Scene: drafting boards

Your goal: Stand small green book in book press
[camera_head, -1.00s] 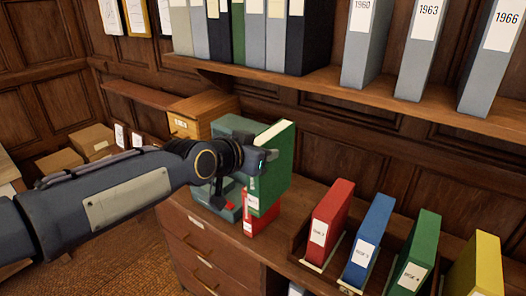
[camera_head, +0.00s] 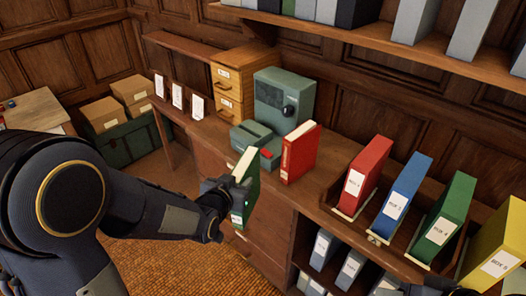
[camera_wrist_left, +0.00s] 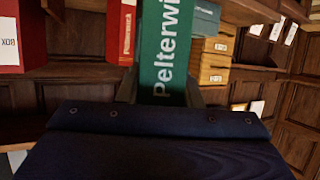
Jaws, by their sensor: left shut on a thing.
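My left gripper (camera_head: 226,188) is shut on the small green book (camera_head: 247,196), holding it tilted in the air in front of the cabinet. In the left wrist view the green book's spine (camera_wrist_left: 163,62) shows part of the lettering "Pelterwi". A teal machine that looks like the book press (camera_head: 287,92) stands on the cabinet top, beyond the held book and apart from it. A lower teal part (camera_head: 251,138) with a red piece is at its front. My right gripper (camera_head: 436,288) seems to show only as dark parts at the bottom edge; its fingers are unclear.
A red book (camera_head: 299,153) stands upright close right of the press. A rack of box files (camera_head: 363,176) stands further right. A wooden drawer box (camera_head: 230,95) and several white cards are to the left. A shelf (camera_head: 390,47) overhangs behind.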

